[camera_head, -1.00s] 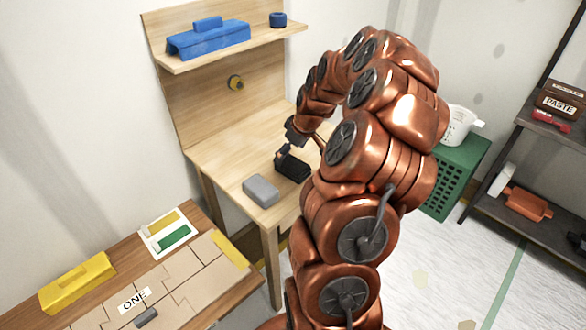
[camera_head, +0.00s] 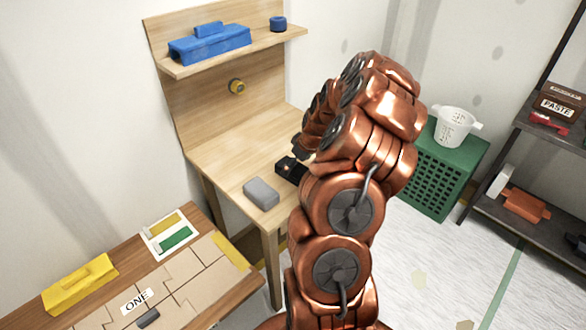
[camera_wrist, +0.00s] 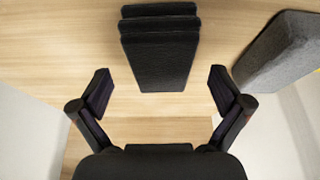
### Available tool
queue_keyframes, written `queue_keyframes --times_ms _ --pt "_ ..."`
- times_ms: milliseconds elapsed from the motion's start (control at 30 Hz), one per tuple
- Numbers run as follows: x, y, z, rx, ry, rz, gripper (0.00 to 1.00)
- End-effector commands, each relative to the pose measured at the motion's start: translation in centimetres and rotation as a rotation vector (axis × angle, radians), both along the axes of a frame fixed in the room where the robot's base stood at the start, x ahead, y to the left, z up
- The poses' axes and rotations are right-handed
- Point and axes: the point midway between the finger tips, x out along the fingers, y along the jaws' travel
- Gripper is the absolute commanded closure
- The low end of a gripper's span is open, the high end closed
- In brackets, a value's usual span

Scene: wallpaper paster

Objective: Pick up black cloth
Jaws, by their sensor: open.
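The black cloth (camera_wrist: 158,58) is a dark folded stack lying on the light wooden workbench, at the top centre of the wrist view. In the head view only part of the black cloth (camera_head: 289,168) shows, beside my copper arm. My gripper (camera_wrist: 160,88) is open in the wrist view. Its two fingers stand apart, one on each side of the cloth's near end, with wood showing between each finger and the cloth. In the head view my arm hides the gripper's fingers.
A grey block (camera_head: 261,193) lies close to the cloth; it also shows at the right of the wrist view (camera_wrist: 282,50). The bench's front edge (camera_head: 236,200) is near. A blue toolbox (camera_head: 209,45) stands on the shelf above. A green crate (camera_head: 436,180) stands right of my arm.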

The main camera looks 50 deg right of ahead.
Motion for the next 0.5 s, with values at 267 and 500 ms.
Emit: queue_keyframes --times_ms 267,500 --pt "0.9 0.2 -2.3 0.002 0.002 0.001 0.0" --pt "1.0 0.2 -2.6 0.001 0.001 0.0 0.0"
